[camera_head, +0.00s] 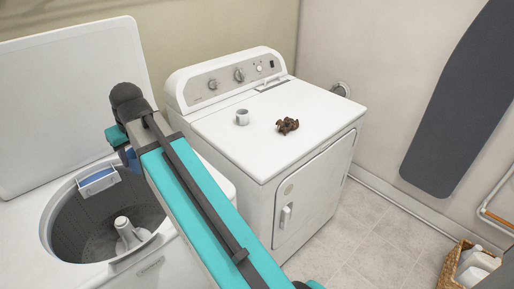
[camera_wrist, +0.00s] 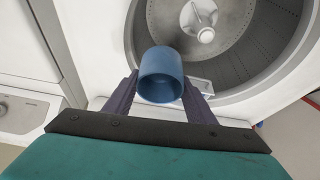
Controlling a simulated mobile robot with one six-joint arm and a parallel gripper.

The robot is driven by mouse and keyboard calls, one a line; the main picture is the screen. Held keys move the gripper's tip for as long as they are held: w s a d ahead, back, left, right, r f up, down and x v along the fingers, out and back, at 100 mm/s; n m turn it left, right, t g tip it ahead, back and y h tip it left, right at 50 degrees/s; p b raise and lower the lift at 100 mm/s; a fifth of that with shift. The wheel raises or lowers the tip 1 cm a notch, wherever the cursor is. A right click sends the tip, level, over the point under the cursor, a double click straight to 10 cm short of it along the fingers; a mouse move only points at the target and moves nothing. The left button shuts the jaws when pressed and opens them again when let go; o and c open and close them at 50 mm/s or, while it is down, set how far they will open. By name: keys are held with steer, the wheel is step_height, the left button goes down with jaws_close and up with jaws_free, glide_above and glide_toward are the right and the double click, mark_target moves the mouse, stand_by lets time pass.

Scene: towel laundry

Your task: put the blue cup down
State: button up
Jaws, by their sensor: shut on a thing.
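The blue cup (camera_wrist: 160,68) is between the two fingers of my gripper (camera_wrist: 161,88) in the wrist view. The fingers are shut on its sides, and its open rim faces the camera. In the wrist view it appears over the edge of the open washer tub. In the head view my arm hides most of the gripper; a small blue patch by the arm's end may be the cup, but I cannot be sure.
The open washer (camera_head: 62,218) stands at left, its lid (camera_head: 70,95) raised. Beside it is the white dryer (camera_head: 255,165), with a pale mug (camera_head: 242,117) and a dark brown object (camera_head: 288,125) on top. The dryer's front top is clear. A wicker basket (camera_head: 452,268) holds white bottles.

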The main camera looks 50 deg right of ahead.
steer(key=s+d+f+n+b, duration=0.1)
steer(key=s+d+b, duration=0.4)
steer(key=s+d, duration=2)
steer(key=d+f, duration=0.1)
steer(key=d, duration=0.3)
steer(key=shift+s+d+n+y+b, duration=0.3)
steer(key=shift+s+n+y+b, duration=0.05)
steer(key=shift+n+y+b, duration=0.05)
steer(key=shift+w+d+p, duration=0.1)
steer(key=shift+w+p, duration=0.05)
steer(key=shift+p, duration=0.35)
steer(key=w+d+p, duration=0.3)
steer(key=w+p, duration=0.1)
steer(key=w+d+f+p, duration=0.1)
steer(key=w+d+p, duration=0.2)
steer(key=w+p, duration=0.1)
steer(key=w+d+p, duration=0.3)
steer(key=d+p, duration=0.1)
steer(key=p, duration=0.1)
steer(key=shift+w+f+p, duration=0.3)
steer(key=shift+w, duration=0.1)
steer(key=shift+w+d, duration=0.1)
steer(key=shift+f, duration=0.1)
